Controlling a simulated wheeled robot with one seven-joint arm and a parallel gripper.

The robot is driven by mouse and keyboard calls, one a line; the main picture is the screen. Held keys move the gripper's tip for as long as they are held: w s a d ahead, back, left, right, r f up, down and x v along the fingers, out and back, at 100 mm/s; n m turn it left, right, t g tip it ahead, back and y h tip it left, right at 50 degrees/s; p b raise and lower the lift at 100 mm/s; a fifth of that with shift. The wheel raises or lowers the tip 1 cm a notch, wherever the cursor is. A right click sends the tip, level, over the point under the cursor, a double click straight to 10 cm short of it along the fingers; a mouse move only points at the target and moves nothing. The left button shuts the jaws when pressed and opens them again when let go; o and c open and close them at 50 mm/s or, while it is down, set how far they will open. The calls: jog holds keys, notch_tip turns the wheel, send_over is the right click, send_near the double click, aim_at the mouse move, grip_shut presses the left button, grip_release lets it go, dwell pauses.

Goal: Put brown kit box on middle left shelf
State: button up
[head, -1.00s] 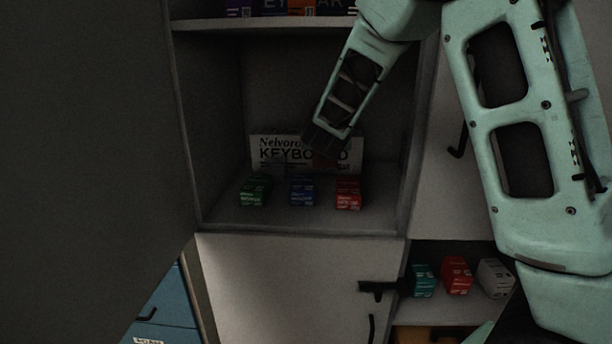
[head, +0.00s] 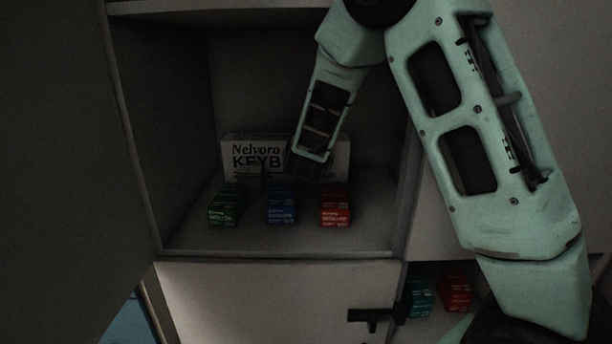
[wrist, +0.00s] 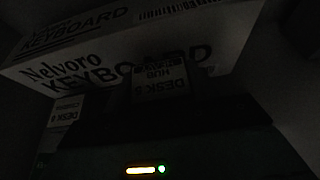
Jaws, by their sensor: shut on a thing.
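My gripper (head: 306,172) reaches into the open upper shelf compartment, in front of a white keyboard box and just behind the row of small boxes. It is shut on a small dark box (wrist: 162,84), which I take to be the brown kit box. In the wrist view this box bears a pale label reading "DESK 5 HUB" and is right in front of the keyboard box; its colour is too dark to tell. In the head view my gripper hides it. I cannot tell whether it touches the shelf floor (head: 215,243).
The white keyboard box (head: 237,147) stands against the back. Green (head: 223,207), blue (head: 281,206) and red (head: 335,206) boxes line the shelf front. A lower compartment holds teal (head: 418,298) and red (head: 455,290) boxes. A black handle (head: 370,317) projects below. Another labelled box (wrist: 66,112) shows at left.

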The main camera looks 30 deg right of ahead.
jog(key=shift+f, duration=1.45)
jog(key=shift+f+b, duration=0.2)
jog(key=shift+b, duration=0.3)
jog(key=o, duration=1.3)
jog(key=shift+c, duration=0.2)
jog(key=shift+r, duration=0.15)
